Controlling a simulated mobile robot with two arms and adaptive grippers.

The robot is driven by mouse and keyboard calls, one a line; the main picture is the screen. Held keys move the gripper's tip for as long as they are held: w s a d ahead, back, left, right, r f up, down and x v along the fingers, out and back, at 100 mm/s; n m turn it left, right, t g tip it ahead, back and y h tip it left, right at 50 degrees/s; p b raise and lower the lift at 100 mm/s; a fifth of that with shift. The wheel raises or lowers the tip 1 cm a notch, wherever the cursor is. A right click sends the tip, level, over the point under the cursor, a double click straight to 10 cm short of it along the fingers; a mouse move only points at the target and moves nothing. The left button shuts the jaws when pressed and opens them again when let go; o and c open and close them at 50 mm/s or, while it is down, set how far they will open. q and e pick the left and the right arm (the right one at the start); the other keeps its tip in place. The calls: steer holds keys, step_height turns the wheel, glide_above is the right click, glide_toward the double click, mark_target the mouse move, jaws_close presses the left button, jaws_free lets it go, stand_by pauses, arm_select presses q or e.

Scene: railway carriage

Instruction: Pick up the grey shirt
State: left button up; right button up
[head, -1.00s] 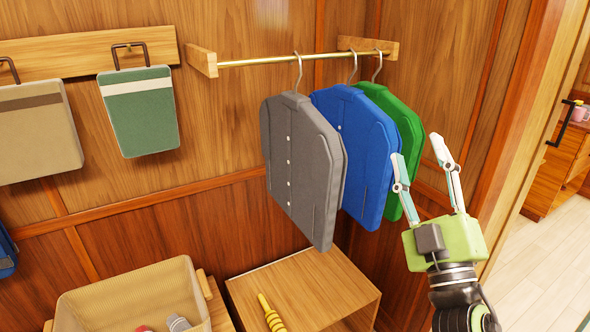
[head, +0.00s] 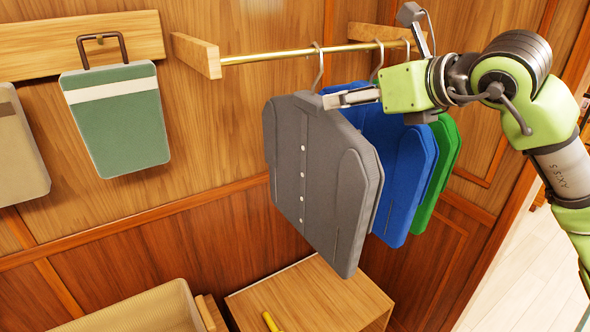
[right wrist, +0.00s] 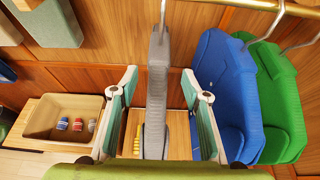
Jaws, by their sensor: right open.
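The grey shirt (head: 315,185) hangs from its hook on the brass rail (head: 300,54) in the head view, leftmost of three shirts. My right gripper (head: 335,99) is at the shirt's upper shoulder area, just below the hanger hook. In the right wrist view the grey shirt (right wrist: 158,90) appears edge-on between the two open fingers of my right gripper (right wrist: 160,110), with visible gaps on both sides. The far finger is partly hidden in the head view. My left gripper is not in view.
A blue shirt (head: 400,165) and a green shirt (head: 442,160) hang just right of the grey one. A green bag (head: 116,120) hangs on the left wall. A wooden box (head: 310,300) and a beige bin (head: 150,310) stand below. The right wrist view shows several cans in the bin.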

mark_target(320, 101)
steer(key=shift+w, duration=0.15)
steer(key=shift+p+x, duration=0.65)
steer(key=shift+x, duration=0.25)
steer(key=x, duration=0.3)
steer(key=shift+w+a+p, duration=0.15)
steer(key=shift+p, duration=0.2)
steer(key=p+x, duration=0.1)
steer(key=x, duration=0.2)
steer(key=shift+a+r+p, duration=0.15)
steer(key=shift+r+p, duration=0.05)
steer(key=shift+p, duration=0.1)
steer(key=p+x, duration=0.1)
steer(key=x, duration=0.2)
steer(key=shift+w+a+f, duration=0.15)
steer(key=shift+a, duration=0.05)
steer(key=shift+w+f, duration=0.1)
steer(key=shift+w, duration=0.05)
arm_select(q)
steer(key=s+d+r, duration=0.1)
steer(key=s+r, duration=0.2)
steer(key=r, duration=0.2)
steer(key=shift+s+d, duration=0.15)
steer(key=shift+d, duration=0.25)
arm_select(e)
jaws_close()
